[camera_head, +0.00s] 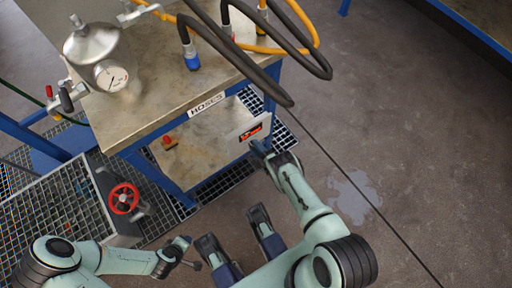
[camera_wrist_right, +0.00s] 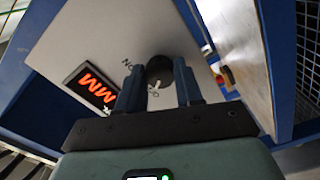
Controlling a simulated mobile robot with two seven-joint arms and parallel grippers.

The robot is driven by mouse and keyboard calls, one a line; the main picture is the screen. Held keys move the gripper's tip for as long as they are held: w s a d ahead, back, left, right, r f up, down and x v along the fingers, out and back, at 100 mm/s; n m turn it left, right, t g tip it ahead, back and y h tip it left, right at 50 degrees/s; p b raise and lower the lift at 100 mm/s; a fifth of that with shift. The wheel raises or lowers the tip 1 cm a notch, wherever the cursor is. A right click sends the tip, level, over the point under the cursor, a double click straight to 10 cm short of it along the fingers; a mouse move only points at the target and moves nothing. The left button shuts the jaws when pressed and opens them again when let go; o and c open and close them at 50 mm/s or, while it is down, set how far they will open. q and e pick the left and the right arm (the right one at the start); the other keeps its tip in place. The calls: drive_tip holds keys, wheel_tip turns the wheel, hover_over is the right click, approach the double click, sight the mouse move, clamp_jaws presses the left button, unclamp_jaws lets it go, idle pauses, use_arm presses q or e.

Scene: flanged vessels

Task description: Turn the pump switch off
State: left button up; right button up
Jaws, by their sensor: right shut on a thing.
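The pump switch is a dark round knob (camera_wrist_right: 160,70) on a pale panel (camera_wrist_right: 190,45) in the right wrist view. A white mark shows on its lower side, and small letters lie left of and below it, partly hidden. My right gripper (camera_wrist_right: 159,88) has one finger on each side of the knob and is shut on it. In the head view, my right gripper (camera_head: 260,148) is at the panel (camera_head: 241,128) below the table top and hides the knob. My left gripper (camera_head: 185,252) is low in the head view, away from the panel; its jaw opening is unclear.
An orange-lit display (camera_wrist_right: 90,85) sits beside the knob. The table (camera_head: 150,105) carries a metal vessel (camera_head: 93,45) with a gauge, and dark hoses (camera_head: 285,75) overhang its right side. A red valve wheel (camera_head: 124,199) stands at left. The floor at right is clear.

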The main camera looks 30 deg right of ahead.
use_arm(q)
drive_tip(key=shift+w, duration=0.1)
use_arm(e)
drive_tip(key=shift+s+n, duration=0.1)
drive_tip(key=shift+n, duration=0.4)
drive_tip(key=shift+d, duration=0.1)
drive_tip(key=o, duration=1)
drive_tip(key=shift+o, duration=0.2)
use_arm(q)
drive_tip(key=shift+r, duration=0.15)
drive_tip(key=shift+g+h, duration=0.3)
drive_tip(key=shift+h, duration=0.1)
drive_tip(key=s+r+p, duration=0.1)
drive_tip(key=d+r+p, duration=0.1)
drive_tip(key=s+d+r+p, duration=0.1)
drive_tip(key=r, duration=0.1)
drive_tip(key=shift+s+d, duration=0.15)
drive_tip(key=shift+s, duration=0.15)
use_arm(e)
drive_tip(key=s+d, duration=0.1)
drive_tip(key=s, duration=1.2)
drive_tip(key=shift+s, duration=0.15)
